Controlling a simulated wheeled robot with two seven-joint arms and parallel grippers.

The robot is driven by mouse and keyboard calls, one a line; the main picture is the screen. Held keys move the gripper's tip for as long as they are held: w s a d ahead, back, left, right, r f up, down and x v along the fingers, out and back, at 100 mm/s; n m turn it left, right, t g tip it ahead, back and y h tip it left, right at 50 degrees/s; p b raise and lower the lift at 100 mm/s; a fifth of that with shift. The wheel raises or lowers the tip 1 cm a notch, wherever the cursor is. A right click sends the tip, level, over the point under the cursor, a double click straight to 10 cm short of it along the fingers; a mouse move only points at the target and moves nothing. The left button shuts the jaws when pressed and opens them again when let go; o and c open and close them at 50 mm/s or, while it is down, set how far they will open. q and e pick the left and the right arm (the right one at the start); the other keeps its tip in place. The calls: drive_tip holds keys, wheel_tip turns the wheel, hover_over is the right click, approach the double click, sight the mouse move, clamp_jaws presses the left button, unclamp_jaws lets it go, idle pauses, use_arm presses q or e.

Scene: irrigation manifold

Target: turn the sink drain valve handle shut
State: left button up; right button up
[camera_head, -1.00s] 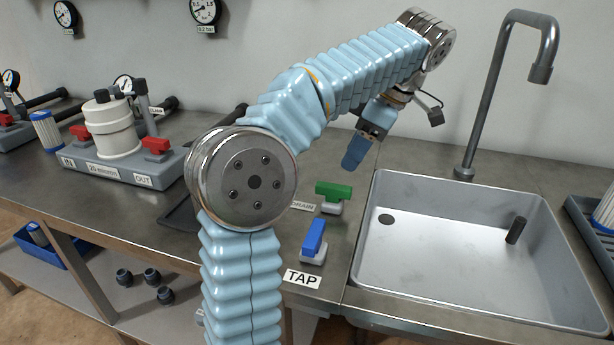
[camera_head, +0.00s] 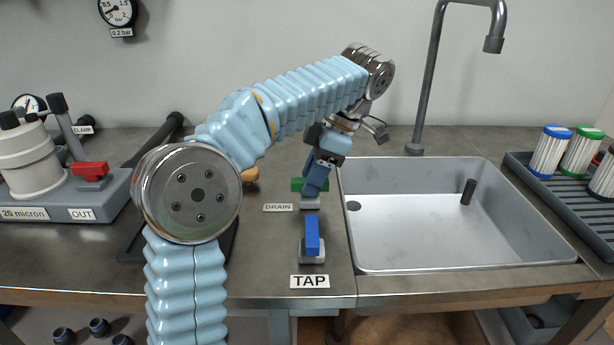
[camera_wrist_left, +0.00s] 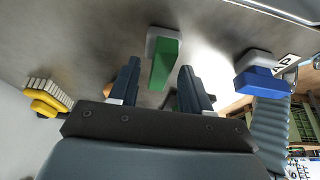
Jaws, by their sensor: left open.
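The green drain valve handle (camera_head: 297,184) sits on a grey base (camera_head: 310,203) behind the DRAIN label (camera_head: 278,208), left of the sink. Its bar lies left to right in the head view, partly hidden by my left gripper (camera_head: 315,188). That gripper points down over the handle with its fingers open. In the left wrist view the green handle (camera_wrist_left: 163,66) shows between and beyond the two dark blue fingers of my left gripper (camera_wrist_left: 157,88), with a gap on each side. I cannot tell whether the fingertips have reached its height. My right gripper is not in view.
The blue tap handle (camera_head: 312,236) stands just in front, by the TAP label (camera_head: 310,282). The sink (camera_head: 400,262) is to the right, with a tall faucet (camera_head: 428,85) behind. A yellow object (camera_wrist_left: 47,97) shows in the wrist view. A filter unit (camera_head: 75,212) stands left.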

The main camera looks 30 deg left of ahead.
use_arm(q)
clamp_jaws()
drive_tip(key=shift+r+m, duration=0.1)
drive_tip(key=shift+m, duration=0.3)
drive_tip(key=m+t, duration=0.1)
drive_tip(key=m, duration=0.2)
drive_tip(key=shift+s+m+t+y, duration=0.15)
drive_tip(key=shift+m+t+y, duration=0.15)
drive_tip(key=shift+t, duration=0.1)
drive_tip(key=m, duration=0.2)
drive_tip(key=m+t+b, duration=0.1)
drive_tip(key=m, duration=0.1)
drive_tip(key=shift+s+m+t, duration=0.1)
drive_tip(key=shift+m+t, duration=0.2)
drive_tip(key=m+t, duration=0.1)
drive_tip(key=m, duration=0.3)
drive_tip(key=shift+s+m+t+b, duration=0.1)
drive_tip(key=shift+m+t+b, duration=0.2)
drive_tip(key=shift+t+b, duration=0.1)
drive_tip(key=shift+a+m+t+h, duration=0.1)
drive_tip(key=shift+m+t+h, duration=0.3)
drive_tip(key=shift+m, duration=0.7)
drive_tip(key=shift+m+t+h, duration=0.2)
drive_tip(key=shift+m+h, duration=0.4)
drive_tip(key=shift+m, duration=0.5)
